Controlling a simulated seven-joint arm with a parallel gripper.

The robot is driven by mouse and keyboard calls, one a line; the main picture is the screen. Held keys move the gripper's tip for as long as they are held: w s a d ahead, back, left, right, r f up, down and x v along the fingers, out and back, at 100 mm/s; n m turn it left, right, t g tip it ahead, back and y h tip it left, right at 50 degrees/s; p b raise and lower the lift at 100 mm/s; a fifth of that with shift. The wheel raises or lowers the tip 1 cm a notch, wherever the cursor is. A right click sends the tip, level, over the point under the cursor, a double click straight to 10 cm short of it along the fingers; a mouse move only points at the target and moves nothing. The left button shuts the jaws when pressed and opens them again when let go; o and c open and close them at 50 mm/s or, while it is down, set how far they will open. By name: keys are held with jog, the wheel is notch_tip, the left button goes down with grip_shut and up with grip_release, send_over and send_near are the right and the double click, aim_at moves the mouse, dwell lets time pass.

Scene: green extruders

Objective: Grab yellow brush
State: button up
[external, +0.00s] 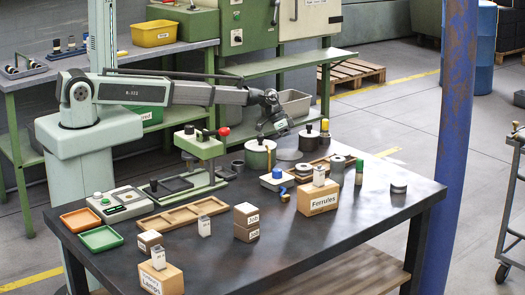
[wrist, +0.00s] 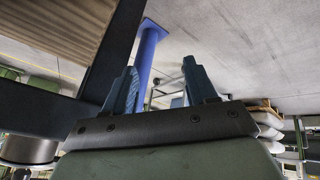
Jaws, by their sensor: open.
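I cannot clearly make out a yellow brush. A small blue and yellow item (external: 284,195) lies on the dark workbench (external: 330,225), just left of the Ferrules box; it is too small to tell if it is a brush. My gripper (external: 282,132) hangs at the end of the outstretched arm, near and above the green round pot (external: 258,156). In the wrist view the two blue fingers of my gripper (wrist: 160,88) stand apart with nothing between them.
The Ferrules box (external: 317,199) stands right of the blue and yellow item. Small boxes (external: 246,222), a wooden tray (external: 183,215) and a green press (external: 200,150) stand further left. A blue post (external: 452,130) rises beyond the bench's right end. The bench's front right is clear.

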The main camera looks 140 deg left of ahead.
jog(key=s+a+r+n+y, duration=0.1)
jog(key=a+r, duration=0.5)
jog(key=r, duration=0.1)
notch_tip(320, 180, up, 20)
jog(key=n+g+h, duration=0.3)
jog(key=n+g, duration=0.3)
jog(key=n, duration=0.4)
send_over(320, 122)
jog(key=f, duration=0.8)
jog(key=shift+a+f, duration=0.15)
jog(key=shift+a, duration=0.1)
jog(key=shift+s+d+f, duration=0.1)
jog(key=shift+d+f, duration=0.05)
jog(key=shift+f, duration=1.15)
jog(key=shift+d+f, duration=0.1)
jog(key=shift+f, duration=1.2)
grip_shut()
